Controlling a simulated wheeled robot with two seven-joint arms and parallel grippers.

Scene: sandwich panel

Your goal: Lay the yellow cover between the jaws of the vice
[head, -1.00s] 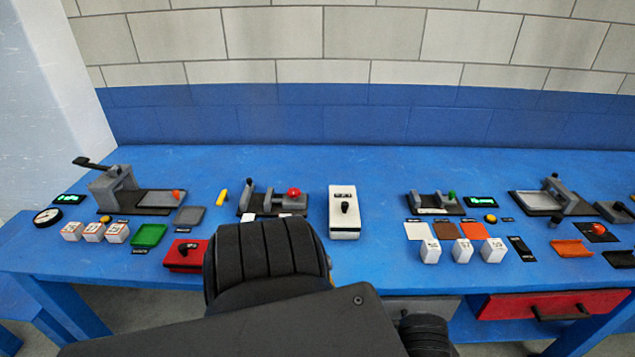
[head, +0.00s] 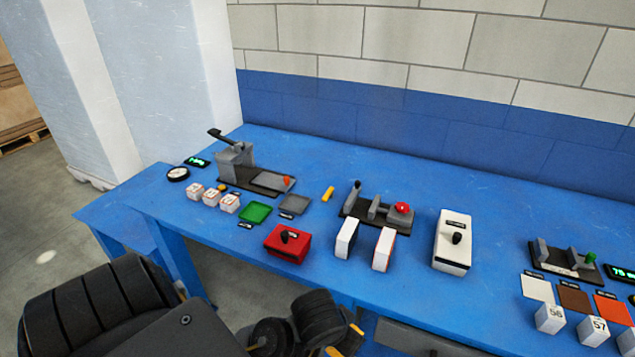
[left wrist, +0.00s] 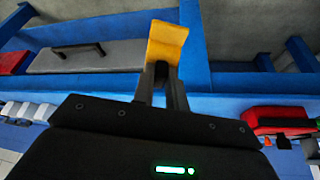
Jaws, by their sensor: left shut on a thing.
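In the left wrist view my left gripper (left wrist: 165,85) is shut on the yellow cover (left wrist: 167,42), a bent yellow piece that sticks out past the fingertips. In the head view my left arm is at the lower left, in front of the table; its fingers are not clearly visible there. One vice-like fixture (head: 375,208) with grey jaws and a red knob stands mid-table. A second one (head: 563,261), with a green knob, stands at the right. The gripper is apart from both. My right gripper is not in view.
Two upright white blocks (head: 346,238) stand in front of the red-knobbed fixture. A red box (head: 287,243) and a white switch box (head: 452,242) flank them. A lever press (head: 236,160), trays and number blocks are at the left. A small yellow stick (head: 328,193) lies mid-table.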

